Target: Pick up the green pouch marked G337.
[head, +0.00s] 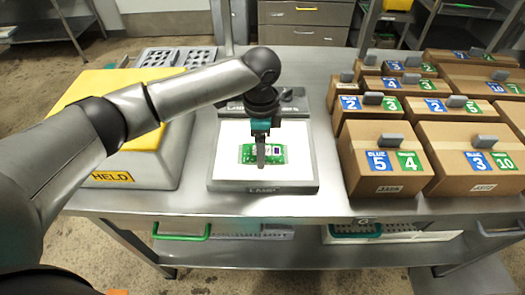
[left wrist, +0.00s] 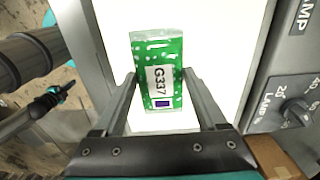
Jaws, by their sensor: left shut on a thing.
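The green pouch (head: 262,154) is over the white lit plate (head: 228,178) of the lamp box in the head view. In the left wrist view the pouch (left wrist: 157,56) shows a white label reading G337 and a small dark blue square. My left gripper (head: 261,166) comes down onto it from above. In the left wrist view its two fingers (left wrist: 160,76) close on the long sides of the pouch. I cannot tell whether the pouch touches the plate. My right gripper is not seen.
A yellow-topped bin (head: 110,172) marked HELD stands left of the lamp box. Several cardboard cartons (head: 385,175) with blue and green number labels fill the table's right side. A grey tray (head: 178,58) with holes lies behind. The lamp dial (left wrist: 297,113) is beside the plate.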

